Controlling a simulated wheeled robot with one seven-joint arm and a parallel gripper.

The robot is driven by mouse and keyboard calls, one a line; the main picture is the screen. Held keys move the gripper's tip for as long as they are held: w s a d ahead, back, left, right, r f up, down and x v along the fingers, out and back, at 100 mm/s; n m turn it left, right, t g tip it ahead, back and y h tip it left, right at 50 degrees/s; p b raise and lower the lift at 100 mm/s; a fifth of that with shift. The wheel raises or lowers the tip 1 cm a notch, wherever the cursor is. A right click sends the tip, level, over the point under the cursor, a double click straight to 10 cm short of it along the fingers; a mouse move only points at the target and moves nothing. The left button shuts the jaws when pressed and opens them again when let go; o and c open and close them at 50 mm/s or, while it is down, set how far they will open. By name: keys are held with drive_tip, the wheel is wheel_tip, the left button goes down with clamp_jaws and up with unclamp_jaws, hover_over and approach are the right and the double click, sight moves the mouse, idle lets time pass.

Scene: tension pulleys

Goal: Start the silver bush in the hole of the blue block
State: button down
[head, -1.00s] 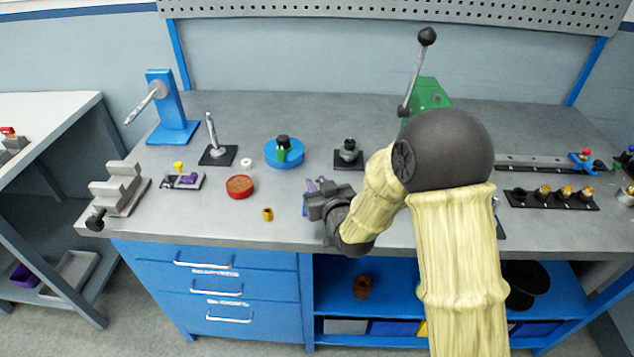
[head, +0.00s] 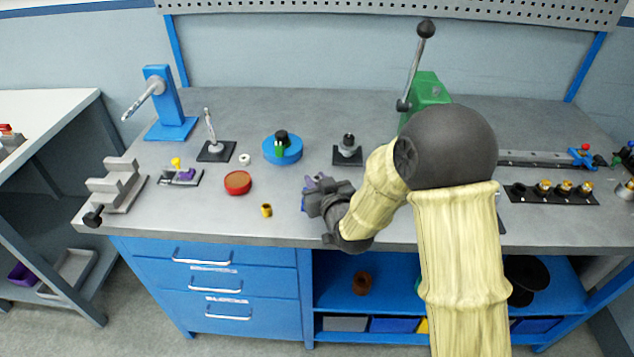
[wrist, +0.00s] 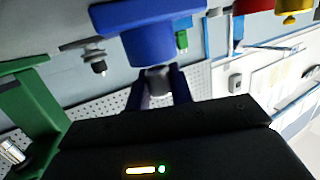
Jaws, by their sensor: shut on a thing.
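My gripper (head: 311,192) is low over the front of the bench, left of my forearm. In the wrist view its fingers (wrist: 159,88) are shut on the silver bush (wrist: 157,79), a short grey cylinder. The blue block (wrist: 151,38) appears directly beyond the bush in that view, with a wide base and a narrower raised part facing the bush. The bush's end meets the block's edge in the picture; its hole is hidden, so I cannot tell whether the bush is in it. In the head view my gripper hides most of the block, leaving a blue sliver (head: 303,203).
A yellow bush (head: 266,210) and a red dish (head: 238,183) stand to the left. A round blue fixture (head: 283,150) and a dark-based post (head: 347,152) stand behind. The green press (head: 428,92) is at the back right.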

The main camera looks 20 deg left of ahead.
drive_tip(key=shift+s+d+f+b, duration=0.1)
drive_tip(key=shift+d+f+b, duration=0.15)
drive_tip(key=shift+f+b, duration=0.5)
idle(1.1)
drive_tip(key=shift+w+r, duration=0.25)
drive_tip(key=shift+r, duration=0.25)
idle(0.6)
drive_tip(key=shift+r, duration=0.25)
drive_tip(key=shift+w, duration=0.1)
drive_tip(key=shift+a+r, duration=0.15)
drive_tip(key=shift+r, duration=0.05)
drive_tip(key=shift+f+b, duration=0.25)
drive_tip(key=shift+b, duration=0.1)
drive_tip(key=shift+s+a+r, duration=0.1)
drive_tip(key=shift+s+r, duration=0.2)
drive_tip(key=shift+r, duration=0.05)
idle(0.9)
drive_tip(key=shift+f+b, duration=0.35)
drive_tip(key=shift+b, duration=0.3)
drive_tip(key=shift+r+b, duration=0.25)
drive_tip(key=shift+b, duration=0.05)
idle(0.9)
